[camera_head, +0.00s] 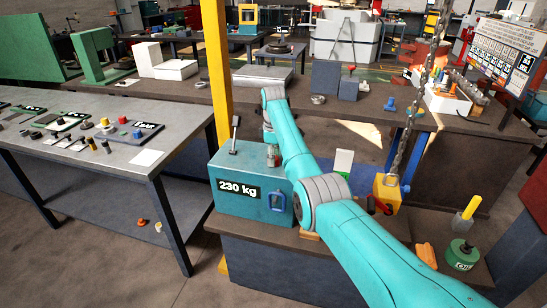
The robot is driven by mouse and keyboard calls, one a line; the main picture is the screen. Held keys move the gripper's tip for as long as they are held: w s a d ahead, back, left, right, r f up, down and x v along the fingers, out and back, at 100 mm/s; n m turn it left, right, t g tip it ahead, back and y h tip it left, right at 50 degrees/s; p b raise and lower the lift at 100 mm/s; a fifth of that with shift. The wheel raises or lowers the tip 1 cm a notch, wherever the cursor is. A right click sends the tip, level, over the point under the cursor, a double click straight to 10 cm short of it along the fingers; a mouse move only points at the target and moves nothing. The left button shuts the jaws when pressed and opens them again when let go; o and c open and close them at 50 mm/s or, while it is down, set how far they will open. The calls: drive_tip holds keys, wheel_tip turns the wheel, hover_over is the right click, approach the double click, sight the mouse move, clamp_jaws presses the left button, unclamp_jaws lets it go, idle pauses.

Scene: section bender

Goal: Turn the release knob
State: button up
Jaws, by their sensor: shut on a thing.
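A teal box (232,205) marked "230 kg" stands on the near bench, with a thin upright lever (235,133) on its top. My teal forearm reaches over from the lower right, and my wrist bends down behind it toward the box's top. My gripper (272,150) is small here and partly hidden by the forearm. It is shut at a small grey and reddish knob-like part (271,160) at the top of the box, which I take for the release knob. The contact and the knob's turn angle cannot be made out.
A yellow post (217,75) rises just left of my forearm. A chain (408,140) hangs at the right above a yellow block (386,190). A grey table (150,172) with small parts stands at left. A green round weight (462,256) lies at the right.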

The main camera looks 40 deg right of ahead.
idle(0.4)
drive_tip(key=o, duration=1.2)
drive_tip(key=shift+c, duration=0.2)
wheel_tip(320, 180, up, 12)
